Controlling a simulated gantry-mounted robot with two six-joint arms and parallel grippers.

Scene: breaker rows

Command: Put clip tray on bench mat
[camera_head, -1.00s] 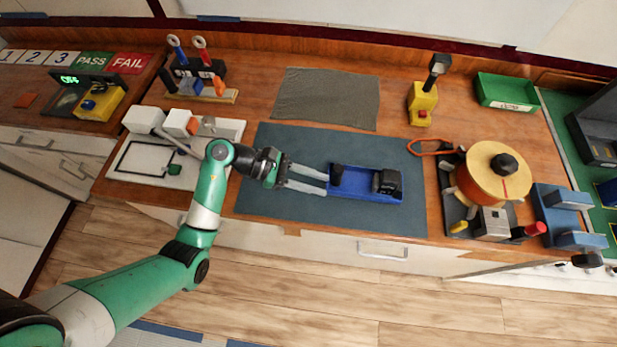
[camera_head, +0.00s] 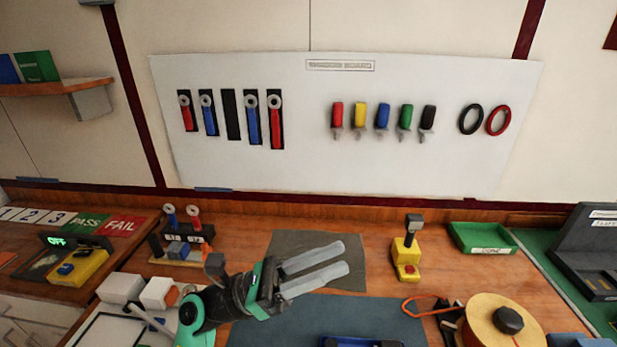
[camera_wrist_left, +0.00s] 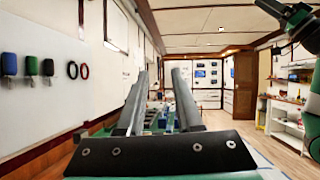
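The blue tray (camera_head: 352,342), which I take as the clip tray, shows only its far rim at the bottom edge of the head view. It lies on the dark blue-grey bench mat (camera_head: 270,330). Dark items in it are mostly cut off. My left gripper (camera_head: 345,257) is raised above the bench, to the left of and clear of the tray. Its two grey fingers are apart with nothing between them. The left wrist view also shows the empty gap between the fingers (camera_wrist_left: 153,90). My right gripper is not visible.
A grey cloth (camera_head: 300,246) lies behind the mat. A yellow device (camera_head: 405,258), a green bin (camera_head: 482,238) and a cable spool (camera_head: 500,325) stand to the right. A white board (camera_head: 290,140) with hanging tools is on the wall.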

